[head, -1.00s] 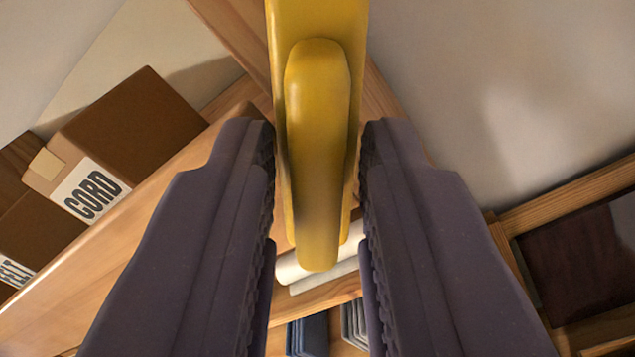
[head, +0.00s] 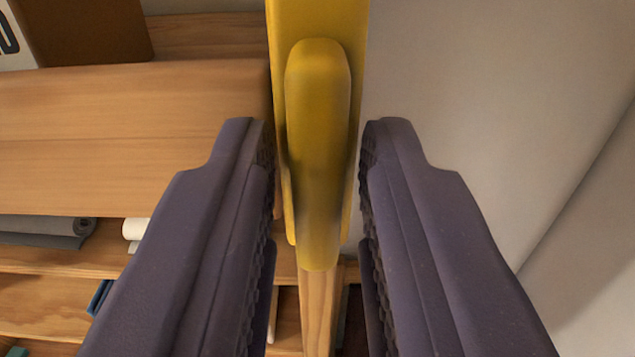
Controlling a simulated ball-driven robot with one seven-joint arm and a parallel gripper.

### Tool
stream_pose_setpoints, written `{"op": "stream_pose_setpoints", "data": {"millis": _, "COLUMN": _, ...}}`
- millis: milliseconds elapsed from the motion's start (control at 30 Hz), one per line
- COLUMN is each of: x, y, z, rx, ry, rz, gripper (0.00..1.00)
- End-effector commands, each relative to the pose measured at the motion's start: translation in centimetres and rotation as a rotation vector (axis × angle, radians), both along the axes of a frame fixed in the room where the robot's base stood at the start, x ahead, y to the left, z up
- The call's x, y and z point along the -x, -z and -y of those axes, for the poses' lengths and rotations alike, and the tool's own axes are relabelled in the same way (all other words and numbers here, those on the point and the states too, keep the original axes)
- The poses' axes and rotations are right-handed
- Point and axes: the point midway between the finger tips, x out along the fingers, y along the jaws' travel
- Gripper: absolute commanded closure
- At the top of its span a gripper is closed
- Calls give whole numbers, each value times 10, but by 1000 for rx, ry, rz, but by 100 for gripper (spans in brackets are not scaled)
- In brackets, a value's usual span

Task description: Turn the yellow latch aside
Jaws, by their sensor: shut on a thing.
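The yellow latch (head: 318,150) stands in the middle of the head view, a flat yellow bar with a raised rounded grip on its face. It runs from the top edge down between my fingers. My gripper (head: 318,165) has one dark purple finger on each side of the latch, with ridged pads facing it. The gripper is shut on the latch. Where the pads touch the latch is partly hidden by the fingers and the raised grip.
A wooden shelf unit (head: 130,130) fills the left side, with grey rolls (head: 45,230) on a lower shelf and a brown box (head: 85,30) at the top left. A wooden post (head: 318,300) shows below the latch. A plain pale wall (head: 480,80) is on the right.

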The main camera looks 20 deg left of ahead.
Motion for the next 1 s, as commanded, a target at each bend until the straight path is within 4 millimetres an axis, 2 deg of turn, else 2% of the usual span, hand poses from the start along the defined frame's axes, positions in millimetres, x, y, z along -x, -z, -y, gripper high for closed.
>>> {"op": "stream_pose_setpoints", "data": {"millis": 467, "x": -1, "y": 3, "z": 0, "rx": 14, "ry": 0, "rz": -3, "gripper": 100}}
{"op": "stream_pose_setpoints", "data": {"millis": 500, "x": -1, "y": 3, "z": 0, "rx": 14, "ry": 0, "rz": -3, "gripper": 65}}
{"op": "stream_pose_setpoints", "data": {"millis": 533, "x": -1, "y": 3, "z": 0, "rx": 14, "ry": 0, "rz": -3, "gripper": 61}}
{"op": "stream_pose_setpoints", "data": {"millis": 833, "x": 1, "y": 1, "z": 0, "rx": 12, "ry": 0, "rz": 1, "gripper": 61}}
{"op": "stream_pose_setpoints", "data": {"millis": 1000, "x": 23, "y": 3, "z": 6, "rx": 12, "ry": -1, "rz": 3, "gripper": 61}}
